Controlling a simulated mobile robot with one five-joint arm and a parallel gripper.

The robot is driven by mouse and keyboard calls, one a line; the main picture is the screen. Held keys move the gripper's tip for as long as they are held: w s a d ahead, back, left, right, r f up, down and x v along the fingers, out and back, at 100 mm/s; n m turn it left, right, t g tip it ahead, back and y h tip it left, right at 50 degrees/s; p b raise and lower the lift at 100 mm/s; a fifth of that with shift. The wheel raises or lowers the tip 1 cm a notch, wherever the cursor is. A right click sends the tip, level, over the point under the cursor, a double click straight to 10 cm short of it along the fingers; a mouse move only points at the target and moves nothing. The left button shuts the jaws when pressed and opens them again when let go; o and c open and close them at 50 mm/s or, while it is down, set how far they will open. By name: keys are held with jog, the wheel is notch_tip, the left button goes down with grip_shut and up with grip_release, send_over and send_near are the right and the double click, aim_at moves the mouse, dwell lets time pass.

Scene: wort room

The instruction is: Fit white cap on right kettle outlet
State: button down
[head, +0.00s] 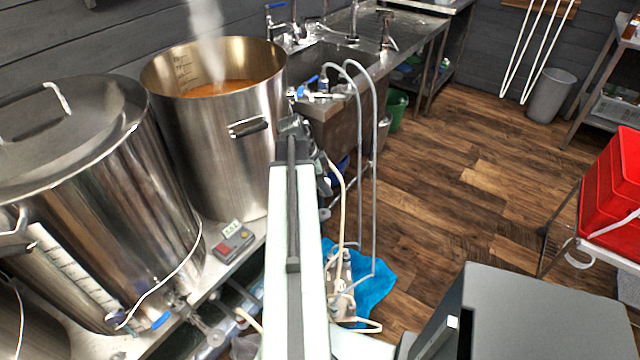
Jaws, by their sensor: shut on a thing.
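The right kettle (205,150) is a tall open steel pot with orange-brown liquid and steam, standing on a steel bench. Its outlet cannot be made out; my arm blocks the view of the kettle's lower right side. My arm reaches up the middle of the picture, its far end just right of the kettle's side handle (248,128). My gripper's jaws do not show; the arm seems to hide them. I cannot make out the white cap.
A lidded kettle (110,200) stands at left, with a blue-handled valve (162,319) low on its front. A small controller (234,245) sits on the bench. Hoses (373,180) hang from the sink right of my arm, near a pump (341,285) and blue cloth (374,290). Open floor (450,190) lies right.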

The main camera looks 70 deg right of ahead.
jog(key=shift+w+f, duration=0.1)
jog(key=b, duration=0.7)
send_over(324, 209)
notch_tip(324, 209, down, 7)
jog(key=shift+a+f, duration=0.1)
jog(key=shift+f+b, duration=1.3)
jog(key=shift+b, duration=0.2)
jog(key=c, duration=0.9)
grip_release()
jog(key=shift+r, duration=0.1)
jog(key=p+v, duration=0.7)
jog(key=shift+r, duration=0.35)
